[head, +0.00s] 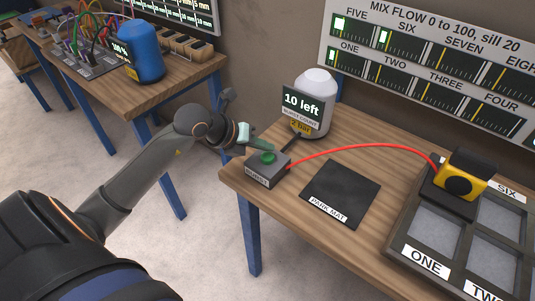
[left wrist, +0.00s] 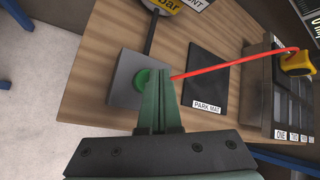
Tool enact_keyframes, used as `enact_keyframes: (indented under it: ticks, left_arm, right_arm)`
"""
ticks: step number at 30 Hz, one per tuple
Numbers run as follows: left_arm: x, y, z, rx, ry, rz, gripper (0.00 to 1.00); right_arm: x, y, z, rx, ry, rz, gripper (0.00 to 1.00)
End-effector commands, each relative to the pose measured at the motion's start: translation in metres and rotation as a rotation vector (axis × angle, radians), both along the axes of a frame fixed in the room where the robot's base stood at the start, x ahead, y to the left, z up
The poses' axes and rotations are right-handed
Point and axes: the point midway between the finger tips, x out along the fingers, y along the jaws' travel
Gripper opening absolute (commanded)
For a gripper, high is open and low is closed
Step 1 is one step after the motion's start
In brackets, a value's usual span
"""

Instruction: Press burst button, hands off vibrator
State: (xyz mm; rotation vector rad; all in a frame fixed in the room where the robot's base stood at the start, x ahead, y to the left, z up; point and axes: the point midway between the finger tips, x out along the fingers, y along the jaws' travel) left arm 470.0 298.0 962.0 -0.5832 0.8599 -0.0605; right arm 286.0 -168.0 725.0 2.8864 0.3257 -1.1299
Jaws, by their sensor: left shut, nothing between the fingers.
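The burst button (head: 268,157) is a green dome on a grey box (head: 264,176) at the table's left front corner. My left gripper (head: 262,146) is shut and empty, with its tips just above and behind the button in the head view. In the left wrist view the shut fingers (left wrist: 161,100) partly cover the button (left wrist: 144,80); I cannot tell whether they touch it. The yellow and black vibrator (head: 461,174) sits on the edge of the compartment tray (head: 404,240), with no gripper on it. It also shows in the left wrist view (left wrist: 298,63). My right gripper is out of view.
A red hose (head: 370,146) arches from the button box to the vibrator. A white canister (head: 317,92) reading "10 left" stands behind the box. The black park mat (head: 341,190) is bare. A wall panel (head: 420,58) shows labelled gauges. Another table (head: 125,92) stands at left.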

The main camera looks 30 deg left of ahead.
Motion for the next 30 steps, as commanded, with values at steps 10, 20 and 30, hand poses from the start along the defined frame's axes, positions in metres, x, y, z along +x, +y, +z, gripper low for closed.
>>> enact_keyframes:
  ticks: [10,20,30]
  left_arm:
    - [0.0,0.0,-0.004,0.0,0.0,0.0,0.0]
    - [0.0,0.0,-0.009,0.0,0.001,-0.001,0.0]
    - [0.0,0.0,-0.01,0.0,0.0,0.0,0.0]
  right_arm:
    - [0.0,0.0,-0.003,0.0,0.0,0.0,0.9]
    - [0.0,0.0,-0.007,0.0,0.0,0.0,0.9]
    - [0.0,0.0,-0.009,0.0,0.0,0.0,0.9]
